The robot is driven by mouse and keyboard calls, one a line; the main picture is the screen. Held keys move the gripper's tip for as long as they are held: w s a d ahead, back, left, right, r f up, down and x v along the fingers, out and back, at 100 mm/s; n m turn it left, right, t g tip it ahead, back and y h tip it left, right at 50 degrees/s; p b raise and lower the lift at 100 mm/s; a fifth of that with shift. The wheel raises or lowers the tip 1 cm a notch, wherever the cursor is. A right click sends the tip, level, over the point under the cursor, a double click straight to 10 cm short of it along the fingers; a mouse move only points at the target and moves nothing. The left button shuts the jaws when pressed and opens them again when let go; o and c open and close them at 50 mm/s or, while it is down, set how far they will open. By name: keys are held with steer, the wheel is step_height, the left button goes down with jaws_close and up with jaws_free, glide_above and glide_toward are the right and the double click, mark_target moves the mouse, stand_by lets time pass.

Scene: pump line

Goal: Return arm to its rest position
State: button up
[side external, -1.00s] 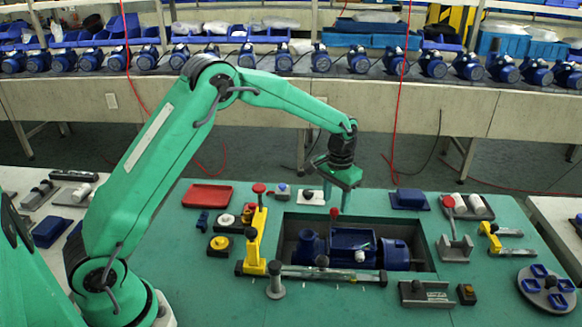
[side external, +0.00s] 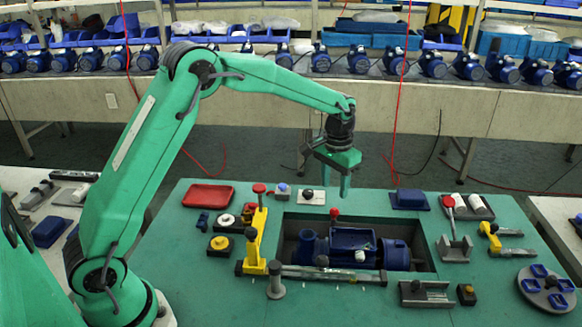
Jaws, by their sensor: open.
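My green arm reaches in from the left of the side external view. My gripper (side external: 344,190) hangs fingers down above the back edge of the recess in the green table. It is open and empty, and no object shows between its fingers. A blue pump (side external: 352,240) lies in the recess (side external: 424,262), below and in front of the gripper. A small red knob (side external: 335,213) stands at the back of the pump, just under the gripper and apart from it.
A yellow clamp with a red knob (side external: 257,235) stands left of the recess, and a grey clamp (side external: 454,245) stands right. A red tray (side external: 208,195) lies at the back left. A blue-pocketed round plate (side external: 547,287) is at the right. A conveyor with several pumps runs behind.

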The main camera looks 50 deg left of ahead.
steer(key=s+a+r+t, duration=0.1)
steer(key=s+r+t, duration=0.2)
steer(key=s+r, duration=1.15)
steer(key=s+f+t, duration=0.1)
steer(key=s+t, duration=0.1)
steer(key=s, duration=1.4)
steer(key=shift+s+a+f, duration=0.25)
steer(key=shift+a, duration=0.2)
steer(key=shift+o, duration=0.6)
steer(key=shift+w+r, duration=0.1)
steer(key=shift+w, duration=0.05)
